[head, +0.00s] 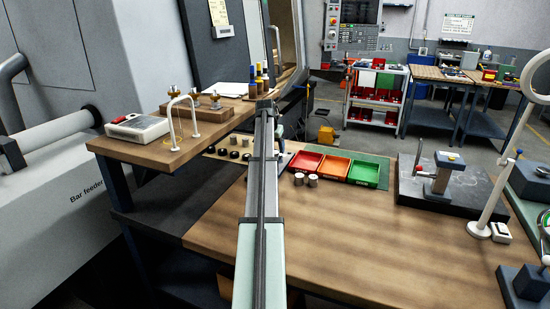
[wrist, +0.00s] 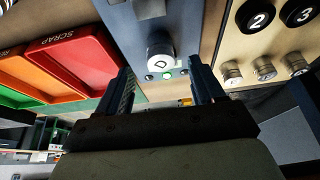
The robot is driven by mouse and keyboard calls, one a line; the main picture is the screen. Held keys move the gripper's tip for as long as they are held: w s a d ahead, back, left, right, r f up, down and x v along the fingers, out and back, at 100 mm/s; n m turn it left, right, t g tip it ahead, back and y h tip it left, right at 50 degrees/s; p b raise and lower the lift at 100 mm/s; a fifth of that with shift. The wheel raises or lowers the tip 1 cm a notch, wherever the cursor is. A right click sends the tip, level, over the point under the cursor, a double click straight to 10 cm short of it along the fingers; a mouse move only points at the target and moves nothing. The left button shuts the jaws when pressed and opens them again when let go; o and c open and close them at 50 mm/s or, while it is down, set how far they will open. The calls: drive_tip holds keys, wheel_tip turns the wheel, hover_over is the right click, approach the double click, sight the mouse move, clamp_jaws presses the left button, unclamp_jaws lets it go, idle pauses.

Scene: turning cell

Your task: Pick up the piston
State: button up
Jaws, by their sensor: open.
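In the wrist view, a short, pale metal cylinder, which I take to be the piston (wrist: 160,60), stands on a blue-grey plate (wrist: 122,18). A dark outline marks its top. My gripper (wrist: 162,76) is open, with one finger on each side of the line to the cylinder. The cylinder shows in the gap just beyond the fingertips, and no contact is visible. In the head view my own arm covers this spot, so the cylinder and gripper cannot be made out there.
In the wrist view, a red scrap tray (wrist: 70,65) lies left; several metal parts (wrist: 265,68) and black numbered knobs (wrist: 258,17) lie right. In the head view, two small cylinders (head: 312,180) stand near the trays. The bench front (head: 370,240) is clear. A stand (head: 440,178) is at right.

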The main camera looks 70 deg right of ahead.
drive_tip(key=x, duration=0.3)
drive_tip(key=shift+f, duration=0.1)
drive_tip(key=shift+c, duration=0.3)
clamp_jaws()
